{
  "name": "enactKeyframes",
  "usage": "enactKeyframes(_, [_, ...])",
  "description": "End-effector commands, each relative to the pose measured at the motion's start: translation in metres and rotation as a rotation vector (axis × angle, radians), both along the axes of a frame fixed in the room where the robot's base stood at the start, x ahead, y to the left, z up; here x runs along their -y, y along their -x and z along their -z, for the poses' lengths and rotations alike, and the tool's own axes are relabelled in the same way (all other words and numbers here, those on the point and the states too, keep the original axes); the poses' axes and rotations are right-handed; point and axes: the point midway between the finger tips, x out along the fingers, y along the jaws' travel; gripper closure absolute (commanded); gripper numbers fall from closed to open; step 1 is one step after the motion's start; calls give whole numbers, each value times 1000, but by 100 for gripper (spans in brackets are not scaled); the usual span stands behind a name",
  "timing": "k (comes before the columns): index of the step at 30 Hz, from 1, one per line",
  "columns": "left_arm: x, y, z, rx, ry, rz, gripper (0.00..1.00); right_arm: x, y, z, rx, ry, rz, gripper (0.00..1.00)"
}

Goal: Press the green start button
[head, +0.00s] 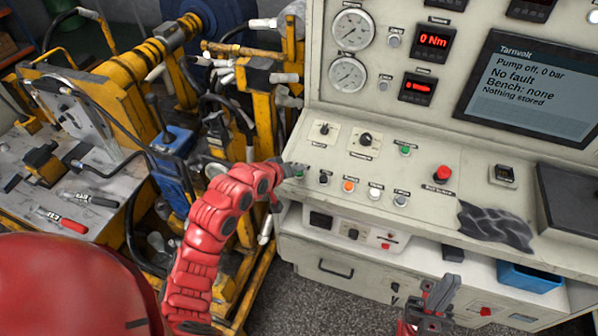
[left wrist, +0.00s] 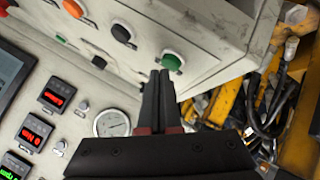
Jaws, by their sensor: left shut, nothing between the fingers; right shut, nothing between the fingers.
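A green button (head: 300,175) sits at the left end of the lower row on the sloped console. It is partly hidden by my left gripper (head: 306,169) in the head view, and shows as a round green cap (left wrist: 172,62) in the left wrist view. My left gripper is shut and empty, its fingertips (left wrist: 160,74) just beside the cap; I cannot tell if they touch. A second, smaller green button or lamp (head: 405,149) sits higher on the console. The labels are too small to read. My right gripper (head: 440,285) is shut and empty, low before the console.
The display (head: 530,88) reads pump off, 0 bar, no fault. A red mushroom button (head: 443,174), an orange button (head: 348,186) and white buttons (head: 374,193) share the panel. A dark cloth (head: 495,226) lies at right. Yellow machinery (head: 115,90) stands left.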

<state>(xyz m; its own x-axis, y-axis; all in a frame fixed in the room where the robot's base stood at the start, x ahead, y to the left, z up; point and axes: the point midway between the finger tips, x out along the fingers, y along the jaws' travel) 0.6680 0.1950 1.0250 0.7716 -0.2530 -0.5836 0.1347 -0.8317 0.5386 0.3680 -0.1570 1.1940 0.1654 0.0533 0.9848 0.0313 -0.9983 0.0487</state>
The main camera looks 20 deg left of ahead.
Motion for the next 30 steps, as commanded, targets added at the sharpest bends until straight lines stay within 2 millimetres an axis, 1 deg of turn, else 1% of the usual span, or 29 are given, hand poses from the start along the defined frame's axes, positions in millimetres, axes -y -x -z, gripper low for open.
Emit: enactKeyframes(30, [0,-1,8,-1,0,1,100,0,0,5,0,0,0,100])
